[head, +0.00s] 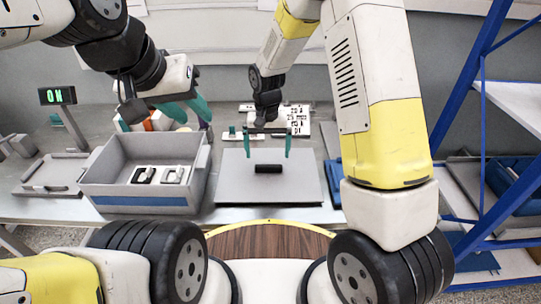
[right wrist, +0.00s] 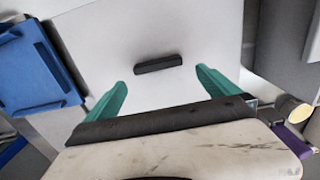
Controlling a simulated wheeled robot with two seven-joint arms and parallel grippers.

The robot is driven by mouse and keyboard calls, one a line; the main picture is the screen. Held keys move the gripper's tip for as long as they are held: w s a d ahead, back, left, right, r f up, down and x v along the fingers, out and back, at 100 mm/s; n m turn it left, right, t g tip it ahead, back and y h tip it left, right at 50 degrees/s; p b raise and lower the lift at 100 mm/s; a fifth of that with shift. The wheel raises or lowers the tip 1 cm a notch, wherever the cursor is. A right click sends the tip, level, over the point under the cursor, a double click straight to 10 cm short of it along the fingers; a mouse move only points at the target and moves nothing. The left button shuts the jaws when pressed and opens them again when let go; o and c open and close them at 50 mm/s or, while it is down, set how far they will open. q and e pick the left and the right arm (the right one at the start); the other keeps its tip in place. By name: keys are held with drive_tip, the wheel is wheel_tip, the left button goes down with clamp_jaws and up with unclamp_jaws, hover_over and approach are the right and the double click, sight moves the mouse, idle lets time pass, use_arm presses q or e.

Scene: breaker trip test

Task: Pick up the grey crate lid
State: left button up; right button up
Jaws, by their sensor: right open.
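The grey crate lid (head: 240,188) lies flat on the bench, right of the crate, with a black bar handle (head: 268,169) at its middle. It also fills much of the right wrist view (right wrist: 200,60), with the handle (right wrist: 158,64) ahead of the fingers. My right gripper (head: 267,152) is open and empty above the lid, its teal fingers apart on either side of the handle's line; they also show in the wrist view (right wrist: 163,88). My left gripper (head: 188,108) is behind the crate, its teal fingers seeming apart. The grey crate (head: 150,199) stands open, holding two small devices.
A blue item (head: 333,180) lies close to the lid's right edge. A blue shelf rack (head: 483,120) stands at the right. A green-lit "ON" display (head: 57,96) and a grey tray (head: 50,175) are at the left. White parts with black markings (head: 295,120) lie behind the lid.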

sight(268, 165)
drive_tip(key=f, duration=0.2)
drive_tip(key=s+f, duration=0.1)
drive_tip(key=f, duration=0.1)
drive_tip(key=shift+d, duration=0.2)
drive_tip(key=shift+w+f, duration=0.1)
drive_tip(key=shift+f, duration=0.35)
drive_tip(key=c, duration=1.5)
drive_tip(key=shift+r, duration=0.1)
